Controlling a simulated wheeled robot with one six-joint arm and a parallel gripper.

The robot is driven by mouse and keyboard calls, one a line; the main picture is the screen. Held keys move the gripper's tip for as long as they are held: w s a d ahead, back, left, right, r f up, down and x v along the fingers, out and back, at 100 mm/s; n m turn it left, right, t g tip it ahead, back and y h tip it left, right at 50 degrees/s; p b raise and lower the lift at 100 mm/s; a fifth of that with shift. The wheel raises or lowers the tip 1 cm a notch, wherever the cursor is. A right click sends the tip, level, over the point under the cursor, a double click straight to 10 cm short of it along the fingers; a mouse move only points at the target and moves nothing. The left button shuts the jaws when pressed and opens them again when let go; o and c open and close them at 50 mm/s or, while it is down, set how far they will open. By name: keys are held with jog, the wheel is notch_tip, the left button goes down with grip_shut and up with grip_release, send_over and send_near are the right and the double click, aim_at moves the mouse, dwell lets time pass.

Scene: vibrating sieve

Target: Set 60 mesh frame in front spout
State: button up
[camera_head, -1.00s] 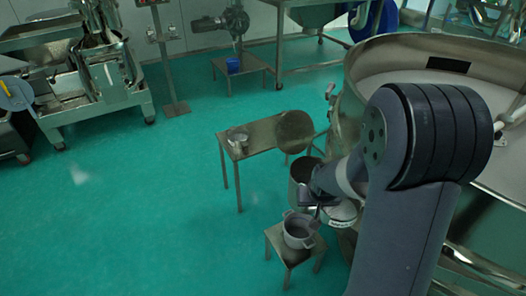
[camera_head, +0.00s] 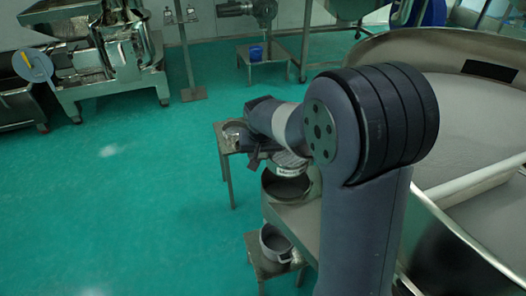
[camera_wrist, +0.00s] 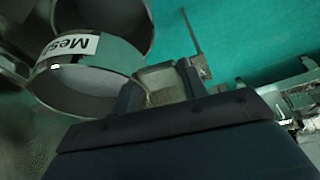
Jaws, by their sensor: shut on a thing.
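My gripper (camera_wrist: 160,83) is shut on the handle tab (camera_wrist: 161,84) of a round metal mesh frame (camera_wrist: 88,84) in the wrist view. The frame has a white label reading "Mesh", upside down; its number cannot be read. In the head view the frame (camera_head: 290,163) shows as a pale round piece just above the open front spout (camera_head: 287,188), and my gripper (camera_head: 258,157) is at its left. The spout's open metal rim also seems to show behind the frame in the wrist view (camera_wrist: 112,22). Whether frame and spout touch cannot be told. My arm hides part of both.
A pot (camera_head: 276,243) stands on a low stool (camera_head: 263,267) below the spout. A small table (camera_head: 222,147) with a metal container (camera_head: 234,131) is behind my gripper. The big sieve drum (camera_head: 460,75) fills the right. The green floor at left is open.

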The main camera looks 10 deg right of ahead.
aim_at(261, 180)
jog(key=shift+f+b, duration=4)
jog(key=shift+f, duration=1.65)
jog(key=shift+f+b, duration=0.35)
jog(key=shift+f, duration=0.05)
jog(key=o, duration=1.2)
jog(key=shift+c, duration=0.2)
jog(key=shift+r, duration=0.1)
jog(key=p+v, duration=0.1)
jog(key=v, duration=0.9)
jog(key=shift+r+p, duration=0.3)
jog(key=shift+r, duration=0.05)
jog(key=shift+s, duration=0.1)
